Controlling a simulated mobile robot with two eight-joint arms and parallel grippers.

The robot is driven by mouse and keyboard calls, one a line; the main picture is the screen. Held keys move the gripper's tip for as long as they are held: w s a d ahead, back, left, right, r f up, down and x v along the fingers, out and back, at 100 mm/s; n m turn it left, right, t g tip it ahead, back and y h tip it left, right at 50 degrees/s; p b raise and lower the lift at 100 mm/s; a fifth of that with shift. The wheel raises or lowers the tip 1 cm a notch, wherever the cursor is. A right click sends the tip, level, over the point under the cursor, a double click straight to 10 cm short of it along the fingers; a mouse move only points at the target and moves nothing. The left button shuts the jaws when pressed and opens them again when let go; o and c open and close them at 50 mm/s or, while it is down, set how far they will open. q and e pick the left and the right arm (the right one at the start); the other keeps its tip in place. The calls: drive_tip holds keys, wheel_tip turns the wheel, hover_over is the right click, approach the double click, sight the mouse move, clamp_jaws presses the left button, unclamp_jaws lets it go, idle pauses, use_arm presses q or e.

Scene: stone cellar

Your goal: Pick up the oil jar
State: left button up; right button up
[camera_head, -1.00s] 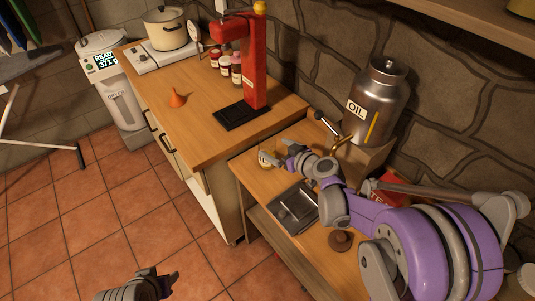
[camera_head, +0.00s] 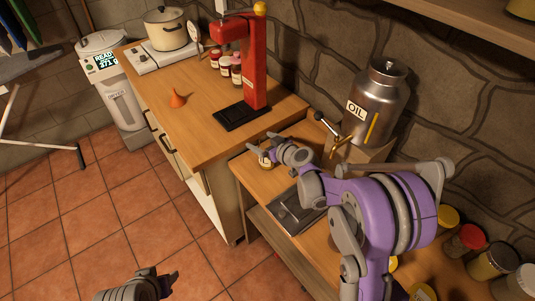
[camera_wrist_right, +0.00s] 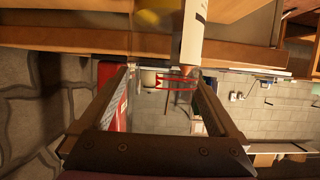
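A small jar with yellowish contents and a pale label (camera_head: 265,158) stands on the lower wooden table, at its far left end. I take it to be the oil jar. My right gripper (camera_head: 267,147) is at this jar, its fingers overlapping the jar's top in the head view. In the right wrist view its two fingers (camera_wrist_right: 165,100) stand wide apart; I cannot make out clearly what is between them. A large metal can marked OIL (camera_head: 378,100) with a brass tap stands on a wooden block behind. My left gripper (camera_head: 160,283) is low over the floor, far from the jar.
A dark tray (camera_head: 297,210) lies on the lower table, beneath my right arm. Several lidded jars (camera_head: 465,240) stand at the right.

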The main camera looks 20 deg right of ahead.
clamp_jaws()
idle(0.3)
